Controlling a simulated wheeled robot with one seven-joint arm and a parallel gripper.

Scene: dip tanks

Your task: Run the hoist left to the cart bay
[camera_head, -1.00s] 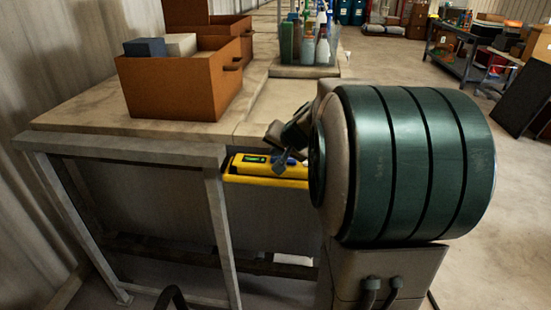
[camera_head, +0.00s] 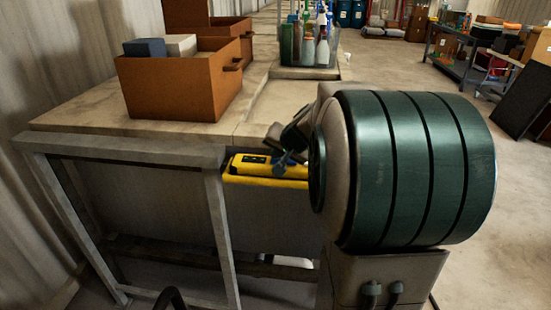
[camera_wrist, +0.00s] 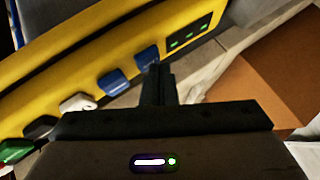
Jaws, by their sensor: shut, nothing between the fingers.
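A yellow control box (camera_head: 245,165) sits in a yellow holder at the front edge of the bench; it also fills the upper left of the wrist view (camera_wrist: 85,45). Its face has a dark display (camera_wrist: 188,36) with small green marks. Beside the display comes a blue button (camera_wrist: 147,57), then a second blue button (camera_wrist: 112,82), a white one (camera_wrist: 78,103), a black one (camera_wrist: 40,127) and a green one (camera_wrist: 15,150). My gripper (camera_wrist: 158,70) is shut and empty, its tips at the blue button nearest the display. I cannot tell whether they touch it. No hoist or cart bay is recognisable.
An orange-brown open box (camera_head: 180,88) with small blocks stands on the bench (camera_head: 75,120). A clear bin of bottles (camera_head: 308,48) stands farther back. My arm hides the bench's right front. Open floor (camera_head: 400,72) lies to the right, before cluttered shelving (camera_head: 450,65).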

